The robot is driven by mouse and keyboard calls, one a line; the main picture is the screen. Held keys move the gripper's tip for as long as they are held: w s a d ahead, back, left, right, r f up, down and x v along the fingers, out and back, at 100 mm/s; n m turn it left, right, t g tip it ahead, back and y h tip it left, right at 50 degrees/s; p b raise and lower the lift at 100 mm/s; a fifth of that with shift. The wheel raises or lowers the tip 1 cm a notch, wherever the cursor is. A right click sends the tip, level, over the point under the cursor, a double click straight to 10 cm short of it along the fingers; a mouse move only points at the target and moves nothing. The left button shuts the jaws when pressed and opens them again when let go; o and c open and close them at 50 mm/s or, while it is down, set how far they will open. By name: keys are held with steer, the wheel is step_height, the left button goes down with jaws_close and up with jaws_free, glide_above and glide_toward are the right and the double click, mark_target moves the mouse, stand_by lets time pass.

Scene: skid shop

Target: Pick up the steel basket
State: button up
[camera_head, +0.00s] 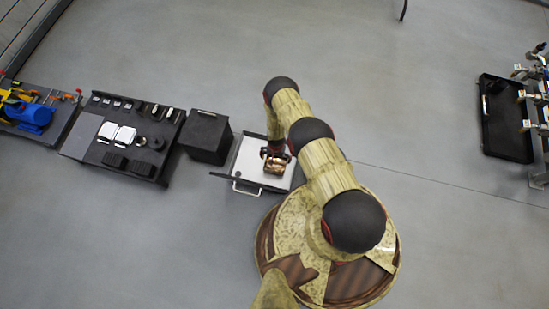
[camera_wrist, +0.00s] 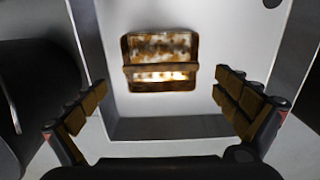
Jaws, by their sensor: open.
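The steel basket (camera_wrist: 160,62) is a small rusty-brown box with a bar across it, lying on a light tray-like surface (camera_wrist: 215,40) with a grey edge. In the head view the basket (camera_head: 275,166) sits on the white top of a low cart (camera_head: 250,163), partly beside my gripper (camera_head: 272,152). In the wrist view my gripper (camera_wrist: 163,112) is open, its two padded fingers wide apart to the left and right of the basket, with nothing between the pads. The basket appears ahead of the fingertips, not touching them.
A black box (camera_head: 207,137) stands just left of the cart. Further left are a dark bench (camera_head: 75,145) with small parts and a table with a blue machine (camera_head: 33,116). A black tray (camera_head: 505,118) is at the far right. The grey floor behind is clear.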

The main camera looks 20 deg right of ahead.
mark_target(275, 163)
step_height(275, 163, down, 7)
steer(key=b, duration=0.3)
steer(key=shift+w+b, duration=0.1)
steer(key=shift+b, duration=0.2)
steer(key=shift+r, duration=0.1)
steer(key=shift+c, duration=0.5)
steer(key=c, duration=0.7)
steer(key=shift+c, duration=0.6)
steer(key=shift+r, duration=0.1)
step_height(275, 163, up, 18)
steer(key=p, duration=1)
